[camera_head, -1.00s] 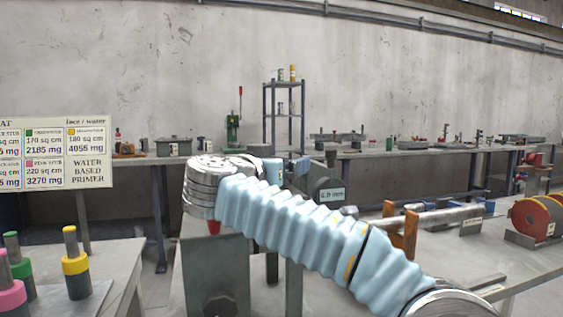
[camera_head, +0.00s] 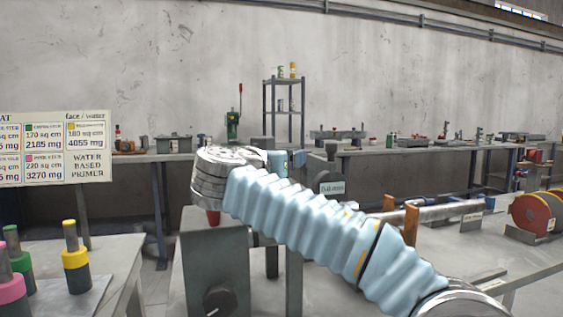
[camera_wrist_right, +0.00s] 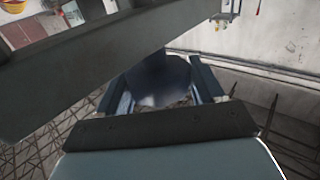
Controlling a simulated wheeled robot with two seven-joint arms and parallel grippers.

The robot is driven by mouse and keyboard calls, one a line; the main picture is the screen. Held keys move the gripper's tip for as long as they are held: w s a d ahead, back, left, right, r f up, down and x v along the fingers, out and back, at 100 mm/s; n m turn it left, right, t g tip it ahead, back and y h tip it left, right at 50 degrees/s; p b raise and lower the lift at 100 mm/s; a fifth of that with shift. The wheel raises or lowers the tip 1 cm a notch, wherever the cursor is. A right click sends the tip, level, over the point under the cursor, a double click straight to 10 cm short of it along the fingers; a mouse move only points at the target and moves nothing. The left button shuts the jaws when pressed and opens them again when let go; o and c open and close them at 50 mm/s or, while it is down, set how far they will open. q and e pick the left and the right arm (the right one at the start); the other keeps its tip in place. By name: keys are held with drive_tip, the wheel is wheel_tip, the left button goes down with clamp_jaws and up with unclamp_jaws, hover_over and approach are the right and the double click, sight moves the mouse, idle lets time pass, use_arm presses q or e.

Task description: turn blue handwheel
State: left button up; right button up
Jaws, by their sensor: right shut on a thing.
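My right arm comes in from the lower right in the head view, its wrist over the grey machine stand (camera_head: 215,255). The right gripper (camera_wrist_right: 165,88) shows in the wrist view with its two fingers on either side of a dark blue piece (camera_wrist_right: 158,75), which looks like part of the blue handwheel. The fingers are shut on it. In the head view the gripper tips and the handwheel cannot be made out behind the wrist. My left gripper is not in view.
A bench (camera_head: 110,250) with colored cylinders stands at the left under a notice board (camera_head: 55,148). An orange bracket (camera_head: 410,225) and a horizontal shaft (camera_head: 440,211) lie to the right, with red discs (camera_head: 537,214) beyond. A workbench runs along the wall.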

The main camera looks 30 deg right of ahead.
drive_tip(key=n+t+y+b, duration=0.2)
drive_tip(key=t+b, duration=0.1)
drive_tip(key=shift+s+f+n+y+b, duration=0.1)
drive_tip(key=shift+f+n+y+b, duration=0.2)
drive_tip(key=shift+y, duration=0.1)
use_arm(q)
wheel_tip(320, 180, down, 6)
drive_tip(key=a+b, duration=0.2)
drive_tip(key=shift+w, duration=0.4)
use_arm(e)
drive_tip(key=shift+r+n+t+y, duration=0.15)
drive_tip(key=shift+n+t+y, duration=0.5)
drive_tip(key=shift+y, duration=0.25)
drive_tip(key=shift+r+n+t+y, duration=0.1)
drive_tip(key=shift+n+t+y, duration=0.45)
drive_tip(key=shift+n+y, duration=0.3)
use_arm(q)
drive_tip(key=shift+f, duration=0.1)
use_arm(e)
drive_tip(key=o, duration=1)
drive_tip(key=shift+c, duration=0.2)
use_arm(q)
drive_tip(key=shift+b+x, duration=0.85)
drive_tip(key=shift+b, duration=0.05)
use_arm(e)
drive_tip(key=v, duration=1.3)
drive_tip(key=shift+s, duration=0.3)
